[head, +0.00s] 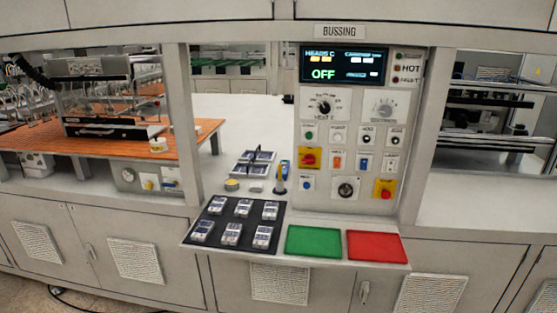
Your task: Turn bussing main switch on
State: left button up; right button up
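The bussing control panel (347,140) stands upright under a sign (339,31) that reads BUSSING. Two red rotary switches on yellow plates are on it: one at the left (310,158) and one at the lower right (384,189). Their labels are too small to read, so I cannot tell which is the main switch. A black rotary knob (346,188) sits between them at the bottom. The screen (343,65) is lit and shows OFF in green. Neither of my grippers is in view.
A shelf juts out below the panel, with a black mat (236,225) holding several small devices, a green pad (313,241) and a red pad (376,246). Grey posts (187,120) flank the left opening. An orange table (100,142) with equipment stands at the left.

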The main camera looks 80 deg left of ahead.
aim_at(309, 159)
jog(key=u, duration=2.65)
